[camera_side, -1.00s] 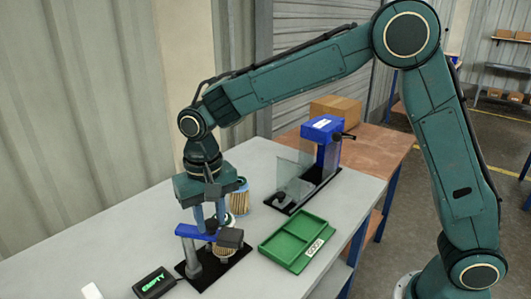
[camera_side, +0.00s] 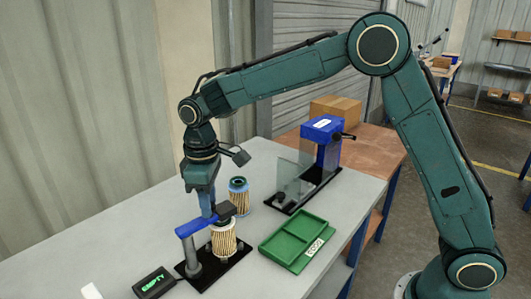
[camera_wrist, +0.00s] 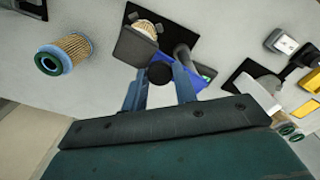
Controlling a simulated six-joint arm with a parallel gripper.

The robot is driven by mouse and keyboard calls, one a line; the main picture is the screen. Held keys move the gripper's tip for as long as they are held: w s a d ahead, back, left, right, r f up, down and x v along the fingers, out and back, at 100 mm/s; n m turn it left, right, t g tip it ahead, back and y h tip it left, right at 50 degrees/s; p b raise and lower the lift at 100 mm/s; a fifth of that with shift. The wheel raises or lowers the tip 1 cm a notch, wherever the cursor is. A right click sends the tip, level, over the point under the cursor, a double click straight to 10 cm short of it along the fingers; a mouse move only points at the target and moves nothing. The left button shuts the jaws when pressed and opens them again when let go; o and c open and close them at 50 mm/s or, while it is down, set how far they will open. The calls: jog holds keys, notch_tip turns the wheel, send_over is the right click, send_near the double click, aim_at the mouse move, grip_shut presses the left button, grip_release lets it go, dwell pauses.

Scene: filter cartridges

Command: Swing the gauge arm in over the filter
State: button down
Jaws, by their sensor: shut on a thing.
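A pleated tan filter (camera_side: 223,240) stands upright on the black base of the gauge stand (camera_side: 195,268). The stand's blue gauge arm (camera_side: 192,228) reaches from a grey post, with a dark square head (camera_side: 226,210) at its end. The head appears above the filter in the side view; in the wrist view the head (camera_wrist: 135,47) overlaps part of the filter (camera_wrist: 146,28), and I cannot tell whether it is centred. My gripper (camera_side: 208,212) points down and is shut on the gauge arm's round black knob (camera_wrist: 160,74), between both fingers in the wrist view.
A second filter (camera_side: 238,195) with a blue end stands behind on the grey table. A small display (camera_side: 154,283) reads EMPTY. A green two-part tray (camera_side: 262,250) lies right. A blue-topped stand with a clear panel (camera_side: 322,128) is at the back.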

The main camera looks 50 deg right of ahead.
jog(key=shift+w+n, duration=0.55)
jog(key=shift+n, duration=0.35)
jog(key=shift+r, duration=0.1)
jog(key=c, duration=1.1)
grip_release()
notch_tip(320, 180, up, 14)
jog(key=shift+d, duration=0.1)
